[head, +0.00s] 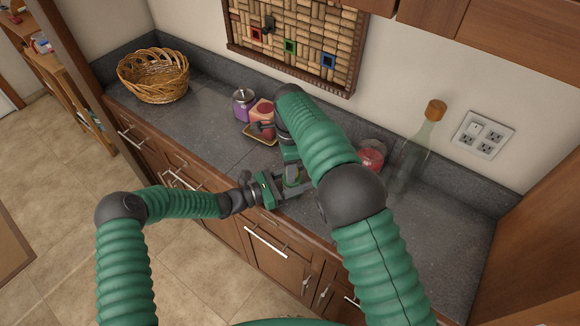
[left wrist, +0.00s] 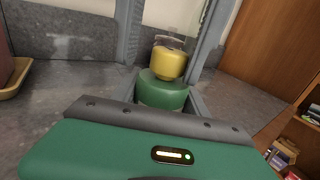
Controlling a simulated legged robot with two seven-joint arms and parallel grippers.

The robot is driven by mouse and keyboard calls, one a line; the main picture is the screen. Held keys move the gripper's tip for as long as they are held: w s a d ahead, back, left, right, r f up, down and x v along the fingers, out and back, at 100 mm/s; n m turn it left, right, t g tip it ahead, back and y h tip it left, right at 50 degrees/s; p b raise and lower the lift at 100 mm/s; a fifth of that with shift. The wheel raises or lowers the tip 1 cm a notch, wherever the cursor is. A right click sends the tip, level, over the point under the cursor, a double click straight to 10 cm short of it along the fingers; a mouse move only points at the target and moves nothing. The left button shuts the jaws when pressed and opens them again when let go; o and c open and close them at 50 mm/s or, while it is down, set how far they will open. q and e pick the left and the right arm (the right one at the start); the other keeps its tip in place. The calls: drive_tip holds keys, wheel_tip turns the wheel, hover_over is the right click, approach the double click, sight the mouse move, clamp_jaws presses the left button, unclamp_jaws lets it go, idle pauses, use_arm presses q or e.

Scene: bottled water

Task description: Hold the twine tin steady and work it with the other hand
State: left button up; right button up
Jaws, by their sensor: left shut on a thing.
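My left gripper (head: 290,188) reaches in from the left over the counter, its fingers on either side of a green tin (head: 293,174), which I take for the twine tin. In the left wrist view the green tin (left wrist: 163,90) sits between the fingers, and the gripper is shut on it.
A purple jar (head: 243,105) and an orange-pink block (head: 262,112) by a small tray (head: 259,136) stand behind. A red jar (head: 371,157) and corked glass bottle (head: 418,150) are to the right. A wicker basket (head: 153,76) sits far left. The counter's right end is clear.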

use_arm(q)
drive_tip(key=shift+w+a, duration=0.1)
drive_tip(key=shift+a, duration=0.05)
use_arm(e)
drive_tip(key=shift+o, duration=0.4)
drive_tip(key=shift+d, duration=0.15)
drive_tip(key=shift+r, duration=0.15)
use_arm(q)
drive_tip(key=shift+w+a, duration=0.1)
use_arm(e)
wheel_tip(320, 180, up, 12)
drive_tip(key=shift+w+f, duration=0.1)
drive_tip(key=shift+f, duration=0.1)
use_arm(q)
drive_tip(key=o, duration=1.3)
drive_tip(key=shift+o, duration=0.2)
